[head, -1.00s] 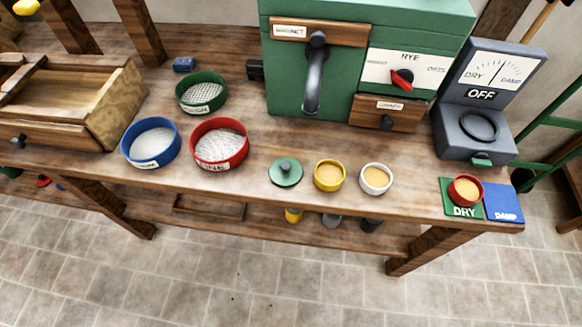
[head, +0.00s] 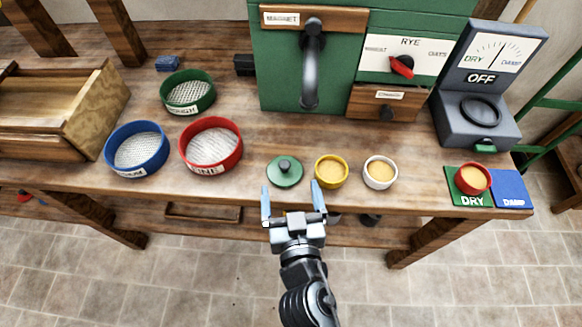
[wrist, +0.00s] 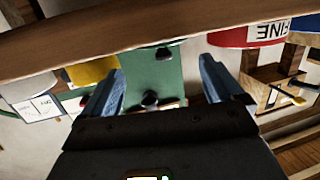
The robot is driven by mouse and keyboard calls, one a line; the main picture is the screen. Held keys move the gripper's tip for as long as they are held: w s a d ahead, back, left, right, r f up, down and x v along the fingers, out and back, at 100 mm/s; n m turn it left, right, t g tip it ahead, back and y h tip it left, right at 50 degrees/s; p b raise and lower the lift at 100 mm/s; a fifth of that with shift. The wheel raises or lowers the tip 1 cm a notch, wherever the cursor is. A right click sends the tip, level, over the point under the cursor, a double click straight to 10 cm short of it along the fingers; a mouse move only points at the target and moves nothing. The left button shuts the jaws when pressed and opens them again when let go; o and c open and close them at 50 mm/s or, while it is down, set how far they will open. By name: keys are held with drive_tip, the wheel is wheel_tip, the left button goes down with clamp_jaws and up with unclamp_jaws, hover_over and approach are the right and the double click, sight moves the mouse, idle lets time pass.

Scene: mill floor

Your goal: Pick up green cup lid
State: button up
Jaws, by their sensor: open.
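The green cup lid (head: 285,176), a round disc with a dark knob on top, lies flat near the bench's front edge, left of the yellow cup (head: 331,172). My gripper (head: 290,187) is open and empty, just in front of the lid in the head view, its two blue-grey fingers pointing towards the bench. The fingers look apart from the lid. In the wrist view, which appears upside down, the lid's dark knob (wrist: 163,54) shows between the open fingers, and the lid's disc is seen nearly edge-on.
A white cup (head: 380,173) stands right of the yellow one. A red sieve (head: 211,145) and a blue sieve (head: 137,149) stand to the left. The green mill (head: 305,75) stands behind. A red cup (head: 473,179) sits on the DRY mat at the right.

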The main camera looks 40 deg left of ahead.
sight(285, 171)
drive_tip(key=shift+x, duration=4)
drive_tip(key=shift+s, duration=0.15)
drive_tip(key=shift+c, duration=0.2)
drive_tip(key=c, duration=0.7)
drive_tip(key=shift+a, duration=0.1)
